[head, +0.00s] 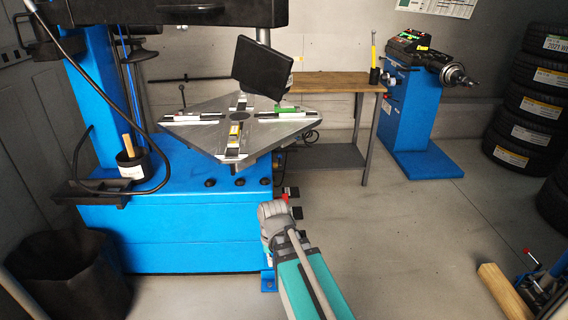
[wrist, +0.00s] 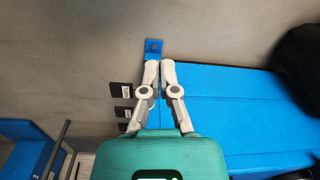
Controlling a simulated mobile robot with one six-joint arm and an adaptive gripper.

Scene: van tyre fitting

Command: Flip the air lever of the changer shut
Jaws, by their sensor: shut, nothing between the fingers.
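The tyre changer (head: 170,235) is the large blue machine at the left in the head view. A small red part (head: 284,197) shows by its right side, just past my gripper; I cannot tell if it is the air lever. My gripper (head: 271,208) is in front of the cabinet's right end. In the wrist view my gripper (wrist: 160,66) is shut and empty, its fingertips side by side near the blue cabinet (wrist: 215,98) edge. No lever is clearly seen in the wrist view, and its position cannot be told.
Black pedals (wrist: 122,90) with white labels lie beside the gripper. A blue foot bracket (wrist: 153,48) is past the fingertips. The turntable (head: 190,130) sits above the cabinet. A workbench (head: 335,80), blue balancer (head: 410,105) and tyre stacks (head: 520,130) stand behind.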

